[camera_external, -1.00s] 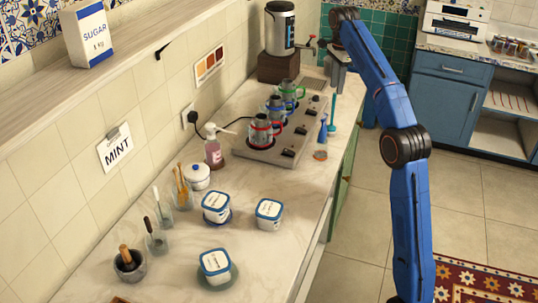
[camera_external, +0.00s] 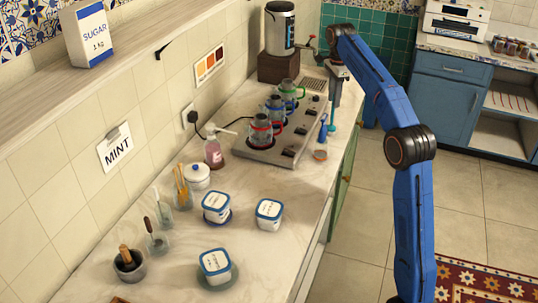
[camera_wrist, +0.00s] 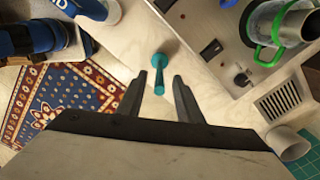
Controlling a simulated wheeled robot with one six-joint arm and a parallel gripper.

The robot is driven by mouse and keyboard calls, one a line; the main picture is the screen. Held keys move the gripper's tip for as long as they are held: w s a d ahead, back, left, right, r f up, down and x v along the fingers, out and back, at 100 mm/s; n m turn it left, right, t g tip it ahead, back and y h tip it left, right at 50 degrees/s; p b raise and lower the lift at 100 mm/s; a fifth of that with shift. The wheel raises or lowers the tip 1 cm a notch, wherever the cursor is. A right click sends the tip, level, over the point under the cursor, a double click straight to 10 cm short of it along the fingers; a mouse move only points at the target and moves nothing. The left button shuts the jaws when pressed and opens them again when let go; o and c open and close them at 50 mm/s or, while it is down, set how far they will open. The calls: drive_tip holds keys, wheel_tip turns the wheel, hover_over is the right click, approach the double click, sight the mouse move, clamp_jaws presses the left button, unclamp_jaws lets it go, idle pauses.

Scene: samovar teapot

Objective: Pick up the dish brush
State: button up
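A teal, long-handled thing that looks like the dish brush (camera_external: 332,122) stands upright on the counter, just right of the hob unit. In the wrist view the teal brush (camera_wrist: 160,74) shows from above, with its handle between my fingertips as seen. My gripper (camera_wrist: 160,78) is open, its two dark fingers apart on either side of the brush. In the external view my gripper (camera_external: 336,95) points down, close above the teal handle. I cannot tell whether the fingertips reach down beside it. A blue brush-like thing (camera_external: 323,128) stands just in front of it.
The hob unit (camera_external: 268,146) with several glass-and-metal pots is close on the left. A small round dish (camera_external: 320,155) lies nearer the camera. The counter's right edge is close by. White-and-blue tubs (camera_external: 269,212) stand farther forward.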

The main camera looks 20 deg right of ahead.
hover_over(331, 125)
drive_tip(key=shift+w+d+f, duration=0.15)
drive_tip(key=shift+f, duration=1.55)
drive_tip(key=shift+w+d+f, duration=0.1)
drive_tip(key=shift+f, duration=1.55)
clamp_jaws()
